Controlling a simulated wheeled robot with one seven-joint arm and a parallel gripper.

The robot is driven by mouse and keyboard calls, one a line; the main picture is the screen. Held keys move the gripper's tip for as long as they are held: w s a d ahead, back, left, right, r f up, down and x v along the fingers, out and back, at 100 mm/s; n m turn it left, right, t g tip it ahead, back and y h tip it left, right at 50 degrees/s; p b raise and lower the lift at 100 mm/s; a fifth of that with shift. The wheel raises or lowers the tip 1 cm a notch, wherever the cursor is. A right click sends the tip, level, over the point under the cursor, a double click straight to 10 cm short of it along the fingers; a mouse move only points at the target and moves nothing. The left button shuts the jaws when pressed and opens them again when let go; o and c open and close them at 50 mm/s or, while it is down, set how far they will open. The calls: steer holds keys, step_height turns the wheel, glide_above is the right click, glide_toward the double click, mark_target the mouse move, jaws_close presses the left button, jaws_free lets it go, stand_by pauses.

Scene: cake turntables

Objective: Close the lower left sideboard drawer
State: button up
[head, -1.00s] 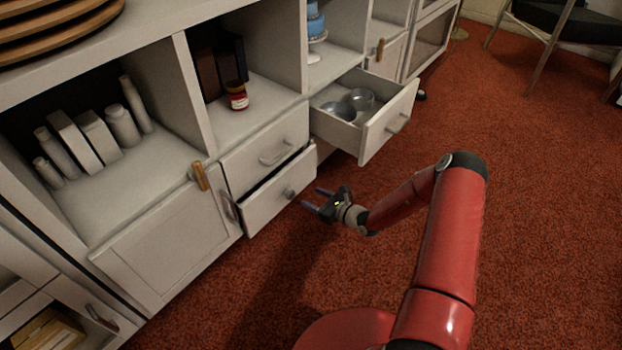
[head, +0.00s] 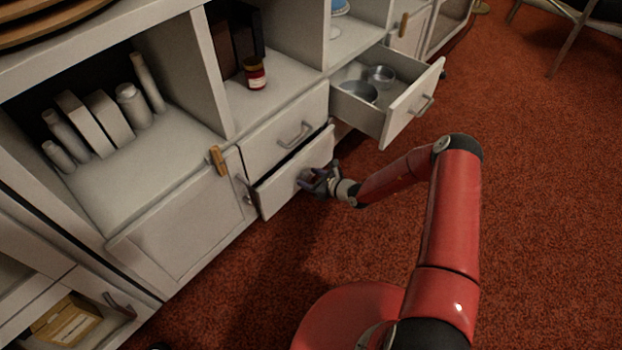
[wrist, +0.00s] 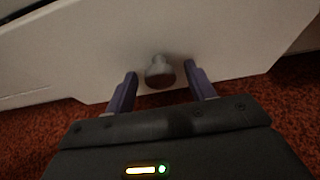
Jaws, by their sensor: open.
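The lower left drawer (head: 286,184) of the white sideboard stands slightly open, with a dark gap along its top edge. Its front carries a round grey knob (wrist: 159,72), seen in the wrist view. My gripper (head: 314,178) is at the drawer front, and it also shows in the wrist view (wrist: 160,84). Its two purple fingers are apart, one on each side of the knob. I cannot tell whether they touch the drawer front. In the head view the gripper hides most of the knob.
The upper left drawer (head: 284,128) above is shut. To its right, another drawer (head: 412,104) is pulled out, with metal bowls (head: 381,76) inside. A cabinet door (head: 185,232) with a handle is on the left. The red carpet (head: 530,200) to the right is clear.

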mark_target(302, 172)
jaws_close()
steer(key=w+a+b, duration=0.1)
steer(key=w+a, duration=0.1)
steer(key=a, duration=0.1)
steer(key=shift+w, duration=0.25)
stand_by(0.3)
jaws_free()
steer(key=shift+a, duration=0.15)
steer(key=p+v, duration=0.1)
steer(key=v, duration=0.7)
steer(key=shift+p, duration=0.3)
steer(key=shift+a, duration=0.1)
